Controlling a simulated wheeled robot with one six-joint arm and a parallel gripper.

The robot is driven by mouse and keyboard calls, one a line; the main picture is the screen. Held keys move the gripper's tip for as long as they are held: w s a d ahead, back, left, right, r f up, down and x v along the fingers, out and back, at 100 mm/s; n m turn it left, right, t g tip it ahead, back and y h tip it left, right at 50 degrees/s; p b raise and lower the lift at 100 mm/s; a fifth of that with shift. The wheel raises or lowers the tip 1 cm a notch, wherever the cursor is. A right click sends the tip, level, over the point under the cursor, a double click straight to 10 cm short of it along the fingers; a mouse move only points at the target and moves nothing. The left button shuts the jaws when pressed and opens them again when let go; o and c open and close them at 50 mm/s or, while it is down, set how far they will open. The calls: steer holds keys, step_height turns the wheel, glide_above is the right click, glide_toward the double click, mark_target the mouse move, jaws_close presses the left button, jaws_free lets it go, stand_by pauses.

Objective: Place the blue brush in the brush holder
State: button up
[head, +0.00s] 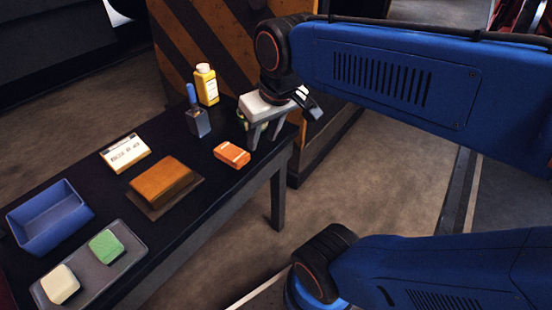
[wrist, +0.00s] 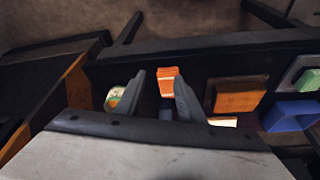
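A blue brush handle (head: 191,94) stands upright out of a dark grey box-like holder (head: 199,123) near the back of the black table; the brush's lower end is hidden inside. My gripper (head: 264,139) points down over the table's right end, to the right of the holder and apart from it. Its two fingers are spread with nothing between them. The wrist view also shows the open fingers (wrist: 159,82), with a small blue patch low between them that I cannot identify for sure.
An orange box (head: 232,154) lies just in front of my gripper. A round green-and-white tin (wrist: 116,97) is beside one finger. A yellow bottle (head: 206,85), white sign (head: 125,153), brown block (head: 165,181), blue bin (head: 48,218) and grey tray (head: 84,273) share the table (head: 190,218).

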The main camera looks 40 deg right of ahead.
steer(key=s+f, duration=0.4)
steer(key=shift+s+d+f+t, duration=0.2)
steer(key=shift+d+f+t, duration=0.05)
steer(key=shift+f+t, duration=0.15)
steer(key=shift+r, duration=0.1)
stand_by(0.8)
